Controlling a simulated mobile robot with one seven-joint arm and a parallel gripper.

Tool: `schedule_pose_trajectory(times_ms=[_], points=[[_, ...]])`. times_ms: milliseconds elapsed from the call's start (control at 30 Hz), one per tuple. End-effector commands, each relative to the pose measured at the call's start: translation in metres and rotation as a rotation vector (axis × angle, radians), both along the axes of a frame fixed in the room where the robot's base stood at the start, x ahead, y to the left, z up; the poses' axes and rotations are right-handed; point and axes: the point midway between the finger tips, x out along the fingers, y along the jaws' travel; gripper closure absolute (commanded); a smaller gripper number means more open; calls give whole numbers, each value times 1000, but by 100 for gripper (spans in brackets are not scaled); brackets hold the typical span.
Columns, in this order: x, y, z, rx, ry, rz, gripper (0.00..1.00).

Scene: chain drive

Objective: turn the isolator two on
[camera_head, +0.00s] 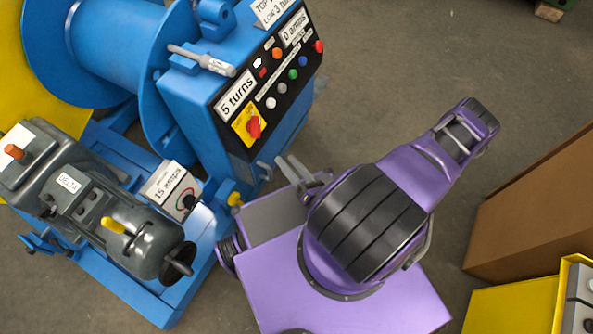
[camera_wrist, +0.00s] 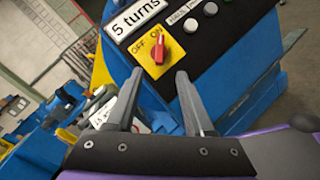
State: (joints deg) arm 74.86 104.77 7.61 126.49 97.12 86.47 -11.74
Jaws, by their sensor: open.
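A red rotary knob (camera_head: 254,127) sits on a yellow switch plate (camera_head: 240,131) at the lower left of the black panel on the blue machine. In the wrist view, the knob (camera_wrist: 160,48) is on the plate (camera_wrist: 154,70), which has OFF and ON lettering. I cannot tell surely which mark the knob points to, nor see a number naming the isolator. My gripper (camera_head: 288,160) is to the lower right of the knob in the head view. In the wrist view, my gripper (camera_wrist: 159,73) is open and empty, its fingertips apart from the knob and pointing towards the plate.
The "5 turns" label (camera_head: 236,95) is above the plate, with several coloured buttons and lamps (camera_head: 293,74) to the right. A grey motor (camera_head: 125,225) and a "15 amps" box (camera_head: 172,190) stand at left. A brown box (camera_head: 530,220) is at right.

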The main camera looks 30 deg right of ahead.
Motion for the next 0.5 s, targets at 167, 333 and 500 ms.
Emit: schedule_pose_trajectory(times_ms=[167, 333, 500], points=[[-24, -5, 0, 1, 1, -2, 48], [-32, -6, 0, 1, -1, -1, 48], [-32, -6, 1, 1, -1, -1, 48]])
